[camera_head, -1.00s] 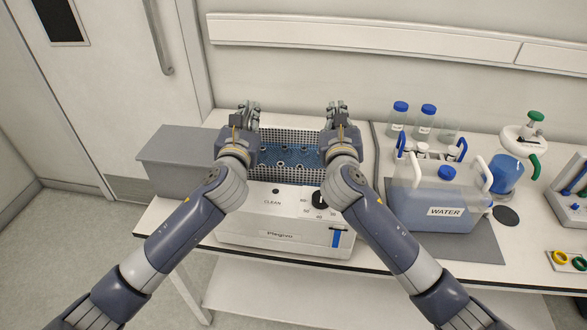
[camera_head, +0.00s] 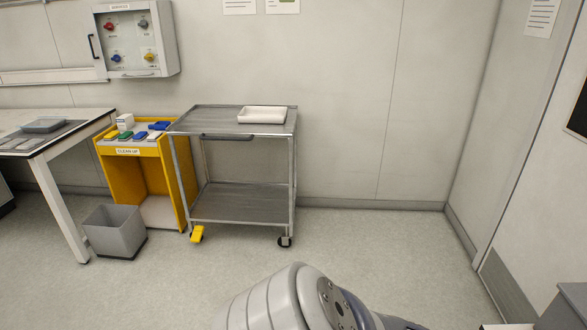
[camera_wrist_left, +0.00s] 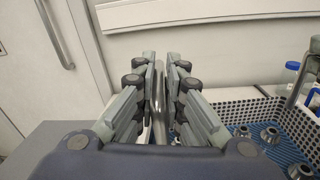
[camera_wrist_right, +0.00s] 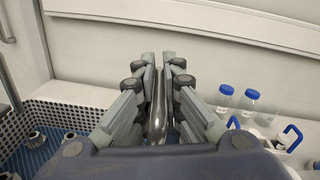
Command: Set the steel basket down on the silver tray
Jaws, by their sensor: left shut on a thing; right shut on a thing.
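The steel basket shows in the left wrist view (camera_wrist_left: 225,110) at lower right and in the right wrist view (camera_wrist_right: 68,115) at lower left. It has perforated metal walls and a blue floor with several round metal fittings. My left gripper (camera_wrist_left: 167,65) is shut on one steel handle of the basket. My right gripper (camera_wrist_right: 158,65) is shut on the other handle. The head view shows neither gripper nor basket. A shallow grey-blue tray (camera_head: 43,125) lies on the table at far left; I cannot tell whether it is the silver tray.
A metal trolley (camera_head: 200,121) with a white tray (camera_head: 262,115) on top stands by the wall. Left of it are a yellow clean-up stand (camera_head: 172,180) and a grey bin (camera_head: 112,230). The floor ahead is clear. Blue-capped bottles (camera_wrist_right: 224,98) stand beyond my right gripper.

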